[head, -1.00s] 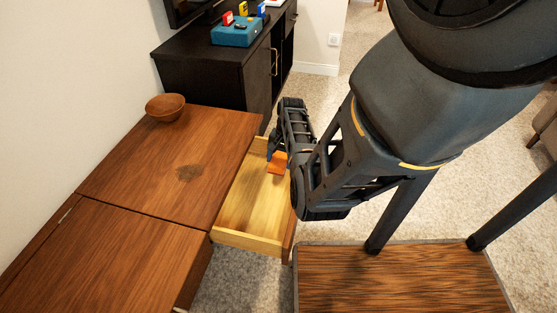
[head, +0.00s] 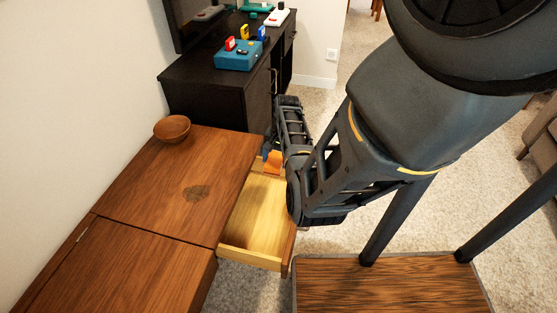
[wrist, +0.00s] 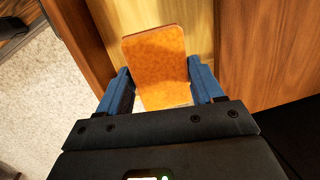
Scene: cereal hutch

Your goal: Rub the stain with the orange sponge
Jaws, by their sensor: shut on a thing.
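The orange sponge (wrist: 155,62) is between the blue fingers of my gripper (wrist: 160,88) in the wrist view, and the jaws are shut on it. In the head view the sponge (head: 272,163) shows at my gripper (head: 271,156), over the far end of the open drawer. I cannot tell whether the sponge touches the drawer. The stain (head: 196,193) is a dark round patch on the brown wooden tabletop (head: 150,195), left of the drawer and apart from the sponge.
The open wooden drawer (head: 255,225) looks empty otherwise. A brown bowl (head: 172,128) stands at the tabletop's far left corner. A black cabinet (head: 225,102) behind carries a blue toy (head: 238,56). A wooden-topped table (head: 390,285) is at the front right. The tabletop around the stain is clear.

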